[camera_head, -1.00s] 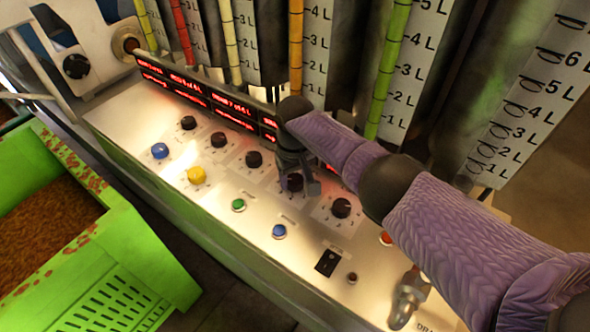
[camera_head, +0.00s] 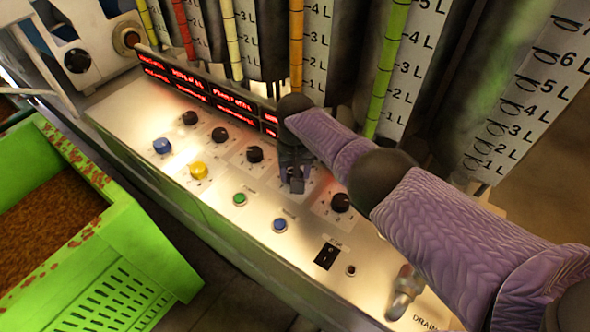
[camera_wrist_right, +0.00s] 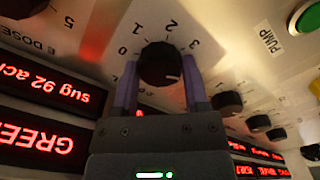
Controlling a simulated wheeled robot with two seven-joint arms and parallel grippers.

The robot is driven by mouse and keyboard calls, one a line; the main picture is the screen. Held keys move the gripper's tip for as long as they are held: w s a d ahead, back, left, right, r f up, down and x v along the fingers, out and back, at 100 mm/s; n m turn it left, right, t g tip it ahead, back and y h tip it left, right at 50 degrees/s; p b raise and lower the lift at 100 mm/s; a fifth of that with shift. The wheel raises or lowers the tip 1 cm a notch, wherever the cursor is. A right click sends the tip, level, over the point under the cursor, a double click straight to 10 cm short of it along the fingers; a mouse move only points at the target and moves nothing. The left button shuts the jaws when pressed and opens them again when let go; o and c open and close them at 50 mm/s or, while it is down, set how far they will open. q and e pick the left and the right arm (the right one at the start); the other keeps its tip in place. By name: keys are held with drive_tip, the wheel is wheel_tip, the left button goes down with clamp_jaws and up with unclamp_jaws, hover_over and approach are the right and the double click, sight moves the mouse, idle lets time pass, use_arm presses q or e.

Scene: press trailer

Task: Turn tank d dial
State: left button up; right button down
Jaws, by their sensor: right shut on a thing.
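A row of black dials runs along the metal control panel (camera_head: 310,262). My right gripper (camera_head: 293,187) is on the fourth dial from the left, which it mostly hides in the head view. In the right wrist view this black dial (camera_wrist_right: 160,65) sits between the two fingers of the gripper (camera_wrist_right: 160,82), which are shut on it. Numbers 0 to 3 show around its far side, and its pale mark points to the lower right. A neighbouring label partly reads "E DOSE", so the held one appears to be the tank d dial. My left gripper is not in view.
The fifth dial (camera_head: 340,202) is close beside my gripper. Blue (camera_head: 279,224), green (camera_head: 240,199) and yellow (camera_head: 198,170) buttons lie nearer the front. Red displays (camera_head: 235,103) and graduated tubes stand behind. A green crate (camera_head: 135,250) is at the left.

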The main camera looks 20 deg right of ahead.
drive_tip(key=shift+c, duration=0.5)
unclamp_jaws()
drive_tip(key=shift+r, duration=0.1)
wheel_tip(320, 180, up, 9)
drive_tip(key=p, duration=0.5)
drive_tip(key=shift+r+p, duration=0.3)
drive_tip(key=shift+r, duration=0.1)
